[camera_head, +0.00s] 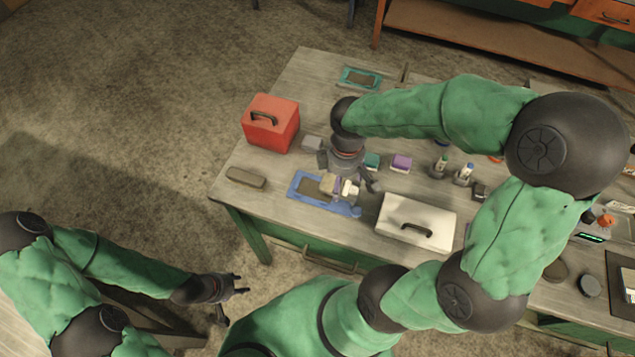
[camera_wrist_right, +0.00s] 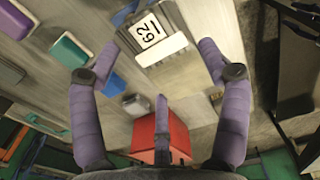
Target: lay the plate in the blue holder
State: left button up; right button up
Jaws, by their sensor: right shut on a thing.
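The blue holder (camera_head: 298,190), a flat blue frame with a brown inside, lies near the front edge of the table. My right gripper (camera_head: 349,184) is above it, pointing down, and partly covers its right side. It is shut on the plate, a grey piece with a white bar and a "62" label, which shows between the fingers in the right wrist view (camera_wrist_right: 172,20). I cannot tell whether the plate touches the holder. My left gripper (camera_head: 232,295) is open and empty, off the table at lower left.
A red box (camera_head: 270,124) stands at left, a grey-brown block (camera_head: 246,177) left of the holder, and a white case (camera_head: 416,222) to its right. Teal (camera_head: 372,161) and purple (camera_head: 401,163) blocks and a grey block (camera_head: 312,143) lie behind. A teal frame (camera_head: 360,78) lies farther back.

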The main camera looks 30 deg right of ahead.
jog(key=b, duration=0.2)
send_over(318, 182)
jog(key=s, duration=0.2)
jog(key=f, duration=0.6)
jog(key=shift+a+f, duration=0.2)
jog(key=shift+a, duration=0.1)
jog(key=shift+w+a+f, duration=0.1)
jog(key=shift+w+f, duration=0.1)
jog(key=shift+f, duration=0.05)
jog(key=shift+w+f+b, duration=0.2)
jog(key=shift+f+b, duration=0.55)
jog(key=shift+f, duration=0.9)
jog(key=shift+f, duration=0.15)
jog(key=o, duration=1.7)
jog(key=shift+s, duration=0.1)
jog(key=shift+r, duration=0.5)
notch_tip(318, 182, up, 11)
jog(key=p, duration=0.3)
jog(key=shift+r, duration=0.15)
